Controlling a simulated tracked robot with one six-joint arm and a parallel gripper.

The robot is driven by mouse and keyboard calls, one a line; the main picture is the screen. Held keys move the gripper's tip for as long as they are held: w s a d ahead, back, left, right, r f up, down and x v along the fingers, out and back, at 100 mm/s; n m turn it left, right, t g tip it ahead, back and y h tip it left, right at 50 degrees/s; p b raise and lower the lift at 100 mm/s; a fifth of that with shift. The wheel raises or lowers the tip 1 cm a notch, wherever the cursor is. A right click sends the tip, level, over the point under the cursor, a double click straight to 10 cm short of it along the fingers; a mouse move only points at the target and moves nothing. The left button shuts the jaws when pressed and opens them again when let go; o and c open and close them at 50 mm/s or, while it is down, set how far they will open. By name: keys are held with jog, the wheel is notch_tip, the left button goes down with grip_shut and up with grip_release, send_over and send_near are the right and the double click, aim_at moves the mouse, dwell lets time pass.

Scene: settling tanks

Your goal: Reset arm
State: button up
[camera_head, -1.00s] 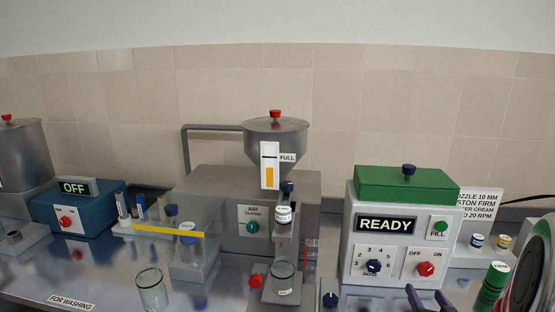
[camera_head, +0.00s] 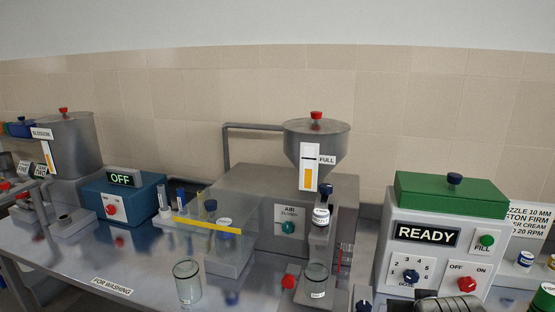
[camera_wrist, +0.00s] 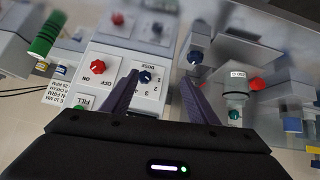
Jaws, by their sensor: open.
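My gripper (camera_wrist: 160,82) is in the wrist view, its two dark fingers apart with nothing between them. Beyond the fingers is the white control box with a green top (camera_head: 440,240), whose display reads READY. The box shows tilted in the wrist view, with its blue dose knob (camera_wrist: 145,77) close to the left fingertip in the picture. Its red OFF/ON knob (camera_wrist: 97,67) lies further left. I cannot tell the distance from the fingers to the box. In the head view only a dark grey part, likely of my arm, shows at the bottom edge below the box.
The filler with a steel hopper (camera_head: 316,140) stands left of the box, with a glass beaker (camera_head: 317,280) under it. Another beaker (camera_head: 187,282) stands on the steel bench. A blue box reading OFF (camera_head: 124,195) is at left.

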jog(key=s+a+r+n+g+y, duration=0.2)
jog(key=s+a+g+y, duration=0.1)
jog(key=s+a, duration=0.9)
jog(key=shift+s+a+r+n, duration=0.15)
jog(key=shift+a+r+n, duration=0.1)
jog(key=shift+a+n, duration=0.1)
jog(key=shift+c, duration=0.2)
